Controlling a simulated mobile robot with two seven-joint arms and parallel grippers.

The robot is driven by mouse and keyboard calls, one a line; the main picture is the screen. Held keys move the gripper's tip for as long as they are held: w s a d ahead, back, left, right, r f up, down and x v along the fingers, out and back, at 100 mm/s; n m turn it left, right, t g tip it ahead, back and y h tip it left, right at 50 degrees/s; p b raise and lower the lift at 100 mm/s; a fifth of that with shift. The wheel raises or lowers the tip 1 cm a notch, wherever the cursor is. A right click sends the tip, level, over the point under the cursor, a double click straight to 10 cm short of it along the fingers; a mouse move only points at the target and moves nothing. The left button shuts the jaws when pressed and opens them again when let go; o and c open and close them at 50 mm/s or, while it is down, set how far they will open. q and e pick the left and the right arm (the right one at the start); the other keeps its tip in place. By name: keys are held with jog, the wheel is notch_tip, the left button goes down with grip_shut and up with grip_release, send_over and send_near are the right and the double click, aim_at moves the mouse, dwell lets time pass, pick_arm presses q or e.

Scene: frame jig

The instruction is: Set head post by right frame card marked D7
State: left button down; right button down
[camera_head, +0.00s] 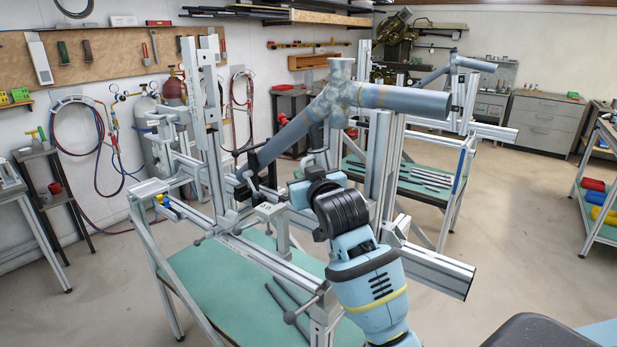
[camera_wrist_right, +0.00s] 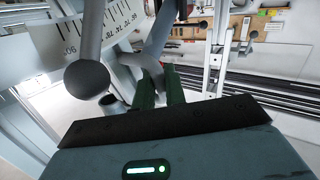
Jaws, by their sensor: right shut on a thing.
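A metal jig (camera_head: 280,262) of aluminium profiles stands on a green-topped table (camera_head: 205,290). An upright profile post (camera_head: 380,165) rises close to the right of my right gripper; I cannot tell for certain that it is the head post. Grey tubes (camera_head: 400,98) meet in a joint above it. My right gripper (camera_head: 316,166) reaches in among the jig parts. In the wrist view its green fingertips (camera_wrist_right: 160,88) are shut on a grey curved handle (camera_wrist_right: 160,45). A scale (camera_wrist_right: 115,25) with numbers shows beside them. No card marked D7 is readable. My left gripper is out of view.
A dark ball-ended lever (camera_wrist_right: 88,80) is close to my right fingers. Another upright post (camera_head: 208,120) stands at the jig's left. A second jig table (camera_head: 425,183) stands behind. Gas bottles (camera_head: 145,125) are by the left wall. Open floor (camera_head: 535,215) lies to the right.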

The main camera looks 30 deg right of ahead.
jog(key=c, duration=1.5)
grip_release()
jog(key=f+v, duration=0.1)
jog(key=v, duration=0.6)
jog(key=shift+s+r, duration=0.4)
jog(key=shift+r, duration=0.1)
jog(key=shift+a, duration=0.15)
